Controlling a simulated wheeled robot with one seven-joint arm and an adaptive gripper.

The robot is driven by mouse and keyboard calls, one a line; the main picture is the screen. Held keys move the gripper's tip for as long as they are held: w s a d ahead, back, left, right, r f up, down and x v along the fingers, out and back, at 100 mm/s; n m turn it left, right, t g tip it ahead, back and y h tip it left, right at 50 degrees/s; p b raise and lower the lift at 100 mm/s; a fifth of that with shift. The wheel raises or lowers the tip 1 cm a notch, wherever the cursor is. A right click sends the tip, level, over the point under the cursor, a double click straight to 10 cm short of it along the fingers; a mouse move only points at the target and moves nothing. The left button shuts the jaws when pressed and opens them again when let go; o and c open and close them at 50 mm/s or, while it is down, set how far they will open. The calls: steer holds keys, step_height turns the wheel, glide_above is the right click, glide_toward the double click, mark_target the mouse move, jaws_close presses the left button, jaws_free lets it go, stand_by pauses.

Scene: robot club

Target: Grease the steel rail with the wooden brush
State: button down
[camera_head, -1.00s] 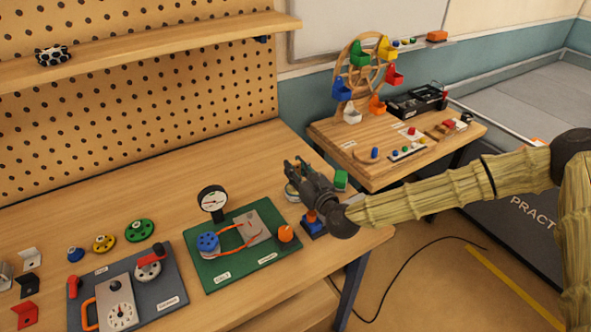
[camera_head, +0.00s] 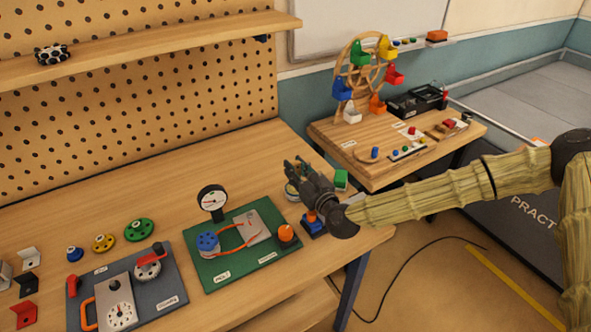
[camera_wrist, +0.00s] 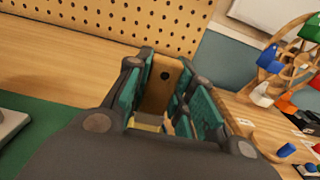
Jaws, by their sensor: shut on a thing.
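My gripper (camera_head: 296,173) is over the right end of the workbench and points away from the arm. In the wrist view my gripper (camera_wrist: 168,68) is shut on a flat wooden handle with a dark hole, which I take as the wooden brush (camera_wrist: 161,92). Its bristles are hidden. A small round tin (camera_head: 291,192) shows partly behind and below the gripper in the head view; its contents cannot be seen. I cannot make out the steel rail with certainty; the arm and gripper hide part of the bench end.
A green block (camera_head: 341,180) and a blue-based part (camera_head: 312,227) flank the gripper. A green board (camera_head: 235,270) with a gauge (camera_head: 212,199) stands left of it. A side table (camera_head: 365,172) holds a toy Ferris wheel (camera_head: 341,88). The bench's back middle is clear.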

steer(key=shift+r+p, duration=0.65)
steer(key=shift+r, duration=2.8)
